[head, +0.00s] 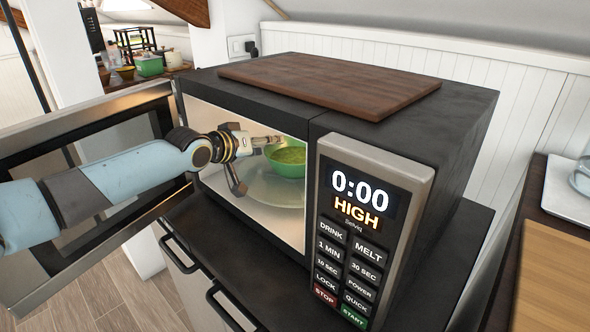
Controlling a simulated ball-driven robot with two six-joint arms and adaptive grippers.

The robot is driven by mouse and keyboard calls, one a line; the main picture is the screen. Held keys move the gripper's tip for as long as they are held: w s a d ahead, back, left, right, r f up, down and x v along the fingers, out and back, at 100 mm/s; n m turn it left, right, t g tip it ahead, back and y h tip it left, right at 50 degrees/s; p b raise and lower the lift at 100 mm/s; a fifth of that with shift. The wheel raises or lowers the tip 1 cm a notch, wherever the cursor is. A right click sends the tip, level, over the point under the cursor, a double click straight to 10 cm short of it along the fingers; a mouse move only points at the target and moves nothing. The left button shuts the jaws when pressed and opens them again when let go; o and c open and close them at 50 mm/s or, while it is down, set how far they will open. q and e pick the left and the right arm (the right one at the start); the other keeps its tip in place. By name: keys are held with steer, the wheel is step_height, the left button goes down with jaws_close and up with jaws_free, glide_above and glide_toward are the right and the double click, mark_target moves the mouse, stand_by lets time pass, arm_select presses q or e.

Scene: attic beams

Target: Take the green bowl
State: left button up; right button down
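The green bowl (289,164) is inside the open microwave (470,125), toward the right of the cavity, with green contents showing in it. It is above a clear glass turntable plate (262,190). My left gripper (257,165) reaches into the cavity from the left, with its fingers spread apart. Its upper finger is at the left side of the bowl's rim; I cannot tell whether it touches. The lower finger hangs left of the bowl, low over the plate. Nothing shows between the fingers. The bowl's right edge is partly hidden by the microwave's front frame. My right gripper is not in view.
The microwave door (85,150) stands open on the left, beside my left arm. A wooden board (330,82) lies on top of the microwave. The display reads 0:00 HIGH. A counter with a white tray (568,190) is at right. A shelf with dishes is behind.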

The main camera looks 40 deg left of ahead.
arm_select(q)
steer(key=shift+r, duration=0.1)
steer(key=shift+c, duration=0.2)
jaws_close()
